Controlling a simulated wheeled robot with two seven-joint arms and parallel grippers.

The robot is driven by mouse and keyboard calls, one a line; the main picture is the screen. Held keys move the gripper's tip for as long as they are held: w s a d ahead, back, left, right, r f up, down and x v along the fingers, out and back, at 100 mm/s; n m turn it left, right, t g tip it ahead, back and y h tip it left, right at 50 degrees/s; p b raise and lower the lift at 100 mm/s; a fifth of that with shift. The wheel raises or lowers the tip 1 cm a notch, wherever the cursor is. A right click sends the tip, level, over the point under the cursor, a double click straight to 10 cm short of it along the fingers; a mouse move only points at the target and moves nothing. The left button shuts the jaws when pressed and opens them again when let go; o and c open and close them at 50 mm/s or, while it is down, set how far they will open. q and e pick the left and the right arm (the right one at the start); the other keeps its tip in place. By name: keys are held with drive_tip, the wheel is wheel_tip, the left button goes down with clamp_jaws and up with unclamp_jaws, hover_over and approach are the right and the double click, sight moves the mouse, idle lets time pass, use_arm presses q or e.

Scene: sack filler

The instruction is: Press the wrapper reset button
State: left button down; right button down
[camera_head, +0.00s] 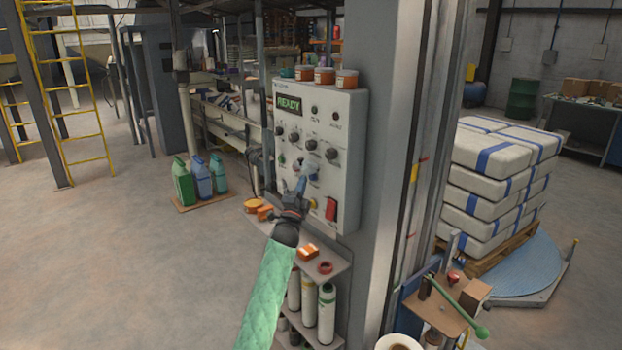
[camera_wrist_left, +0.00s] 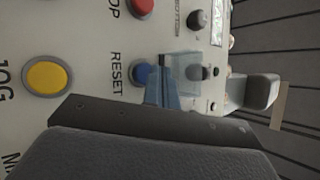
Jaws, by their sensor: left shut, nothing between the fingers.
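The control panel (camera_head: 345,140) is a pale grey box with a green READY display (camera_head: 289,104), knobs and coloured buttons. The blue button beside the RESET label (camera_wrist_left: 141,74) shows in the left wrist view; blue also shows by my fingertips in the head view. My left gripper (camera_head: 301,183) is shut and empty at the panel's lower part. In the left wrist view, my bluish fingers (camera_wrist_left: 164,92) are right beside the blue button and partly overlap its edge. I cannot tell whether they touch it. A clear flap-like piece (camera_wrist_left: 185,68) is next to the button. My right gripper is not in view.
A yellow JOG button (camera_wrist_left: 47,77) and a red button (camera_wrist_left: 140,8) flank the blue one. A red switch (camera_head: 331,209) is low on the panel. Jars (camera_head: 324,76) stand on top. A shelf with bottles (camera_head: 326,312) is below. Wrapped sacks (camera_head: 498,180) stand right.

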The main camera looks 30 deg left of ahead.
use_arm(q)
drive_tip(key=s, duration=0.1)
drive_tip(key=s+a, duration=0.1)
drive_tip(key=s, duration=0.1)
drive_tip(key=s+a, duration=0.1)
drive_tip(key=shift+s+p, duration=0.3)
drive_tip(key=shift+p, duration=0.1)
idle(0.8)
